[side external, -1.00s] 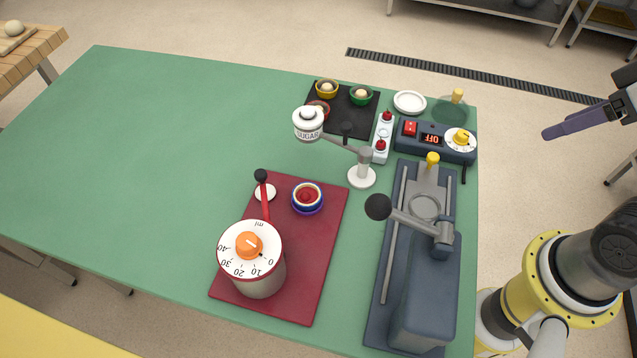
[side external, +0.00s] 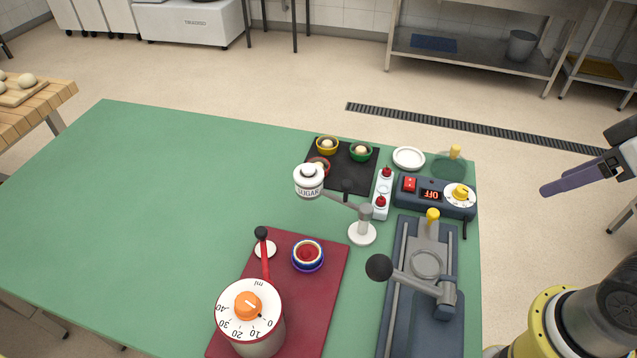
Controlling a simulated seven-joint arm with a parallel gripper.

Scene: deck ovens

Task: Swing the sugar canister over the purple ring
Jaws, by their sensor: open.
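The white sugar canister (side external: 309,182), labelled SUGAR, sits at the end of a grey swing arm (side external: 342,202) on a post with a round white base (side external: 362,234). It hangs above the table by the left edge of a black mat, partly hiding a red bowl (side external: 319,166). A bowl-like stack (side external: 308,255) with a blue-purple outer ring and red centre is on the red board, below the canister in the picture; I cannot tell whether this is the purple ring. My gripper (side external: 545,190), with dark purple fingers, is open and empty off the table's right side, far from the canister.
The red board (side external: 305,310) also holds a dial canister (side external: 250,310) and a red lever (side external: 265,257). A grey press (side external: 425,265) with a black-knobbed lever and a control box (side external: 435,196) reading OFF stand right of the post. The green table's left half (side external: 150,210) is clear.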

